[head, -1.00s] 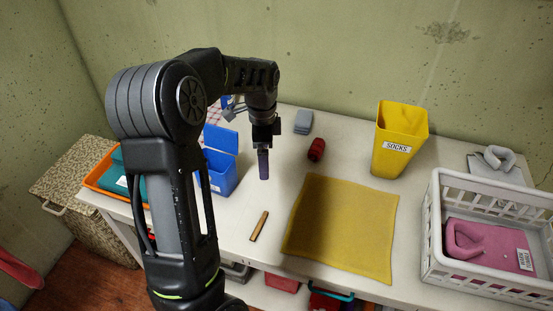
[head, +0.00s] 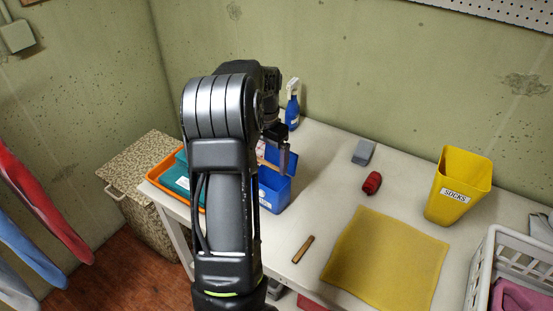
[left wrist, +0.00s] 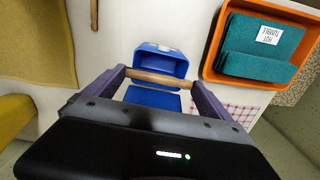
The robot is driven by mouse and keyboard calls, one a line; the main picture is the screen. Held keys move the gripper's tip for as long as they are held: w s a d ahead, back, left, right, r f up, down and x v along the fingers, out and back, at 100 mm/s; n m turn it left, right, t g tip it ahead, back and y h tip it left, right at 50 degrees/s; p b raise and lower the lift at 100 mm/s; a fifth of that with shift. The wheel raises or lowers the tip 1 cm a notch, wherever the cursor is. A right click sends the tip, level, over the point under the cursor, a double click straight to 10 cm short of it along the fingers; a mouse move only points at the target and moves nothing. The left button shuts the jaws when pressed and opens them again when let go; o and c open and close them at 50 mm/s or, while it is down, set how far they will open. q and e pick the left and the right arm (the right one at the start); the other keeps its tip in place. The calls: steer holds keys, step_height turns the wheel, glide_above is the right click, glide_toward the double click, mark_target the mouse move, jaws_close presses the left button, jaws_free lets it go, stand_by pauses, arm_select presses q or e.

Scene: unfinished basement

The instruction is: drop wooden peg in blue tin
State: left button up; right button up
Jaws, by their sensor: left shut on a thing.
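A blue tin (head: 272,192) with its lid open stands on the white table, left of the middle, partly hidden by my left arm. It also shows in the left wrist view (left wrist: 160,62), with its lid toward me. My left gripper (head: 281,158) is at the tin, pointing down. In the left wrist view it is shut on a wooden peg (left wrist: 157,77), which lies crosswise between the fingers and overlaps the tin. I cannot tell its height above the tin. Another wooden peg (head: 303,249) lies on the table near the front edge. My right gripper is not in view.
An orange tray (left wrist: 213,62) with folded teal cloth stands beside the tin. A blue spray bottle (head: 292,108) stands behind. A grey block (head: 363,152), red roll (head: 372,183), yellow mat (head: 388,260), yellow SOCKS bin (head: 458,190) and white basket (head: 480,268) are to the right.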

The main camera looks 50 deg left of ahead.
mark_target(267, 162)
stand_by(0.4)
arm_select(q)
steer(key=shift+f+b, duration=1.3)
steer(key=shift+f, duration=0.45)
steer(key=o, duration=0.9)
steer(key=shift+o, duration=0.2)
steer(key=shift+r, duration=0.25)
step_height(267, 162, up, 7)
steer(key=shift+r+b, duration=0.2)
steer(key=shift+b, duration=0.45)
